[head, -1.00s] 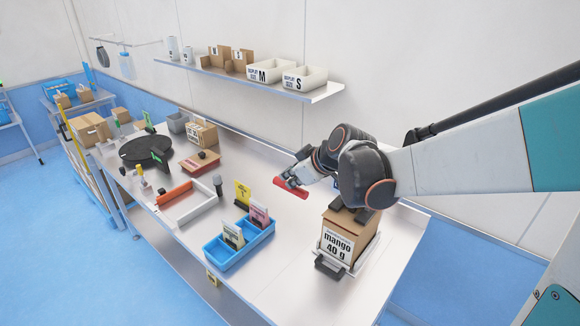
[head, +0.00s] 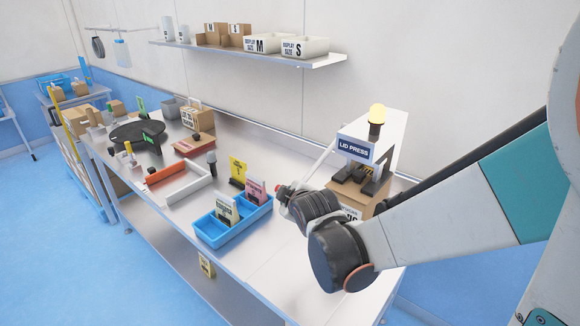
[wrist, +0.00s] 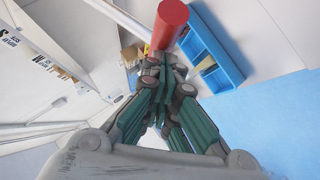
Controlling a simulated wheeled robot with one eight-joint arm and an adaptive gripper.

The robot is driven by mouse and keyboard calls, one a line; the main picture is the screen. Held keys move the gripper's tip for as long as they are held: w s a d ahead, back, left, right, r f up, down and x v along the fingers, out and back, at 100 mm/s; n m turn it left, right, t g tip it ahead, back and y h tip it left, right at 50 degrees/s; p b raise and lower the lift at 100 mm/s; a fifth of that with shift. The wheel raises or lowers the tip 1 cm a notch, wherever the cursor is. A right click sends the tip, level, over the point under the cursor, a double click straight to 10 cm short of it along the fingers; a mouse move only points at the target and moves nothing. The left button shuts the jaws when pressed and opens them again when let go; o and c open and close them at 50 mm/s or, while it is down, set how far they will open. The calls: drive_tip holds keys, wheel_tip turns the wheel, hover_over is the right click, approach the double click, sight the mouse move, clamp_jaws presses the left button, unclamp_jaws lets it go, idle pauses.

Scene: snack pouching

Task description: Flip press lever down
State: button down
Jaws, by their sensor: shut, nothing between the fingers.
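The lid press (head: 397,135) stands at the right of the table, with a lit yellow lamp on top. Its pale lever rod (head: 319,161) slopes down to the left from the press.
A blue divided tray (head: 213,236) with pouches and cards is left of my gripper. Further left are an orange and white frame (head: 172,176), a brown box with a red top and a black round turntable (head: 130,131). A wall shelf (head: 300,66) with bins is above.

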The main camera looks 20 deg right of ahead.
drive_tip(key=f+b, duration=0.1)
drive_tip(key=f, duration=0.1)
drive_tip(key=d+f+b, duration=0.1)
drive_tip(key=f+b, duration=0.1)
drive_tip(key=shift+w+f, duration=0.15)
drive_tip(key=shift+w, duration=0.05)
drive_tip(key=shift+d+f, duration=0.1)
idle(0.4)
drive_tip(key=s+a+r+p, duration=0.3)
drive_tip(key=s+r, duration=0.4)
drive_tip(key=s, duration=0.3)
drive_tip(key=shift+s+a+r+p, duration=0.3)
drive_tip(key=shift+s+p, duration=0.1)
drive_tip(key=shift+p, duration=0.5)
drive_tip(key=shift+f, duration=0.15)
